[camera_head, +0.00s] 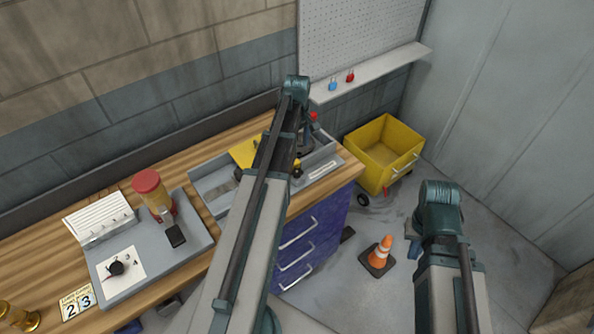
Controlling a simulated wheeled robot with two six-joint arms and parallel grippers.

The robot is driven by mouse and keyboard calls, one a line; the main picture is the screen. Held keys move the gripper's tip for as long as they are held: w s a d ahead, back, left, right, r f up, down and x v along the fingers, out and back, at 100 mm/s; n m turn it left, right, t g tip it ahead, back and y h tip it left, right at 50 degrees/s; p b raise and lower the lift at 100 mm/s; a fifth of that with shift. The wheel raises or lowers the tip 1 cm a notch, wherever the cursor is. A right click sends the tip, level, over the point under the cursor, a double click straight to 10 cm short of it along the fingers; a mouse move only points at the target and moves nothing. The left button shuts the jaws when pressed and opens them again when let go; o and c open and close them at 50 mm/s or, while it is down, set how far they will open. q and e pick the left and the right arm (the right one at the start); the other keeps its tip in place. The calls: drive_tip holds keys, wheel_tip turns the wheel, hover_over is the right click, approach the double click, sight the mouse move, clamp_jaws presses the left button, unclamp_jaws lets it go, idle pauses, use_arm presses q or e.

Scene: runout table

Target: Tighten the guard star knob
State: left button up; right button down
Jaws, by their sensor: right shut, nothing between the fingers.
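A yellow panel (243,152), which looks like the guard, stands in a grey tray (208,184) on the bench. My left arm crosses in front of it and hides much of the tray. A small red part (313,116) shows just right of that arm, above dark blue parts. I cannot tell which part is the star knob. My right gripper (413,248) shows small beside my right arm, over the floor. It is shut and empty, well apart from the bench. My left gripper cannot be made out.
A yellow bin (379,154) and an orange cone (380,253) stand on the floor.

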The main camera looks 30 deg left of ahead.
sight(297, 172)
use_arm(q)
wheel_tip(297, 172, down, 12)
drive_tip(key=b, duration=1.1)
drive_tip(key=c, duration=1.3)
clamp_jaws()
